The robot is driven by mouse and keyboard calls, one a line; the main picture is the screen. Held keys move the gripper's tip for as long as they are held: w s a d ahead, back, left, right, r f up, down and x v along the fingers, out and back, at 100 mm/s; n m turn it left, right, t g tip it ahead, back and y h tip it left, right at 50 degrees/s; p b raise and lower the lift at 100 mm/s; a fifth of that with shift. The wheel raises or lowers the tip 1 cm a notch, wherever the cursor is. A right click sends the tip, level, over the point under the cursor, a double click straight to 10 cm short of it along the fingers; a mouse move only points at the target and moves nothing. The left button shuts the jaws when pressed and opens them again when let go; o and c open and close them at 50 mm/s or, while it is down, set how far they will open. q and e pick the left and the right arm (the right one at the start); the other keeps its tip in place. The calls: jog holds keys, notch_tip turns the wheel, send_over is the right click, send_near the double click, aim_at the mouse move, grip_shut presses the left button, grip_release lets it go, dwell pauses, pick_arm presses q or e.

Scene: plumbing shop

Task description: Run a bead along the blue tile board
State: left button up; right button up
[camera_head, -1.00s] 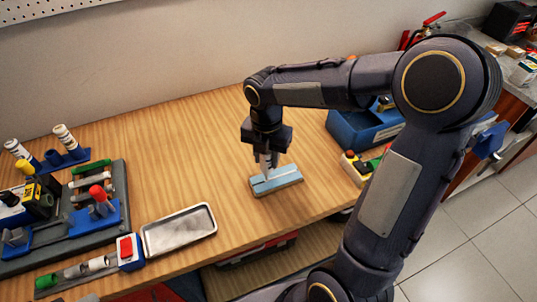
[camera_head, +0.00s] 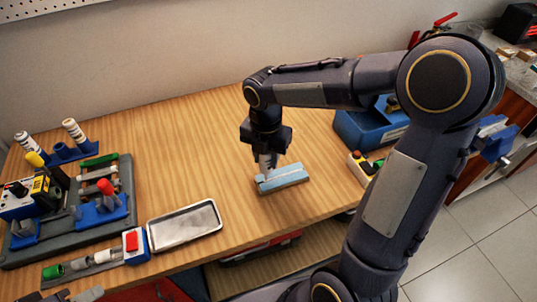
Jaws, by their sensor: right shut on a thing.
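The blue tile board (camera_head: 290,179) is a small light-blue slab with a pale line along its top. It lies on the wooden bench near the front edge. My right gripper (camera_head: 266,158) points down over the left part of the board. It is shut on a small pale, tube-like thing, mostly hidden by the fingers. Its lower end is at or just above the board; I cannot tell whether it touches. My left gripper is not in view.
A metal tray (camera_head: 184,226) lies left of the board. A grey fixture board (camera_head: 62,238) with tools and a blue rack (camera_head: 68,153) with white tubes stand farther left. A blue bin (camera_head: 364,131) and a small red-and-yellow item (camera_head: 360,163) are to the right, partly behind my arm.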

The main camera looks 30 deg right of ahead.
jog(key=shift+a, duration=0.1)
dwell(0.3)
jog(key=shift+w+a, duration=0.1)
jog(key=shift+a, duration=0.65)
jog(key=shift+r, duration=0.1)
notch_tip(320, 180, up, 7)
jog(key=p, duration=0.6)
jog(key=shift+p, duration=0.3)
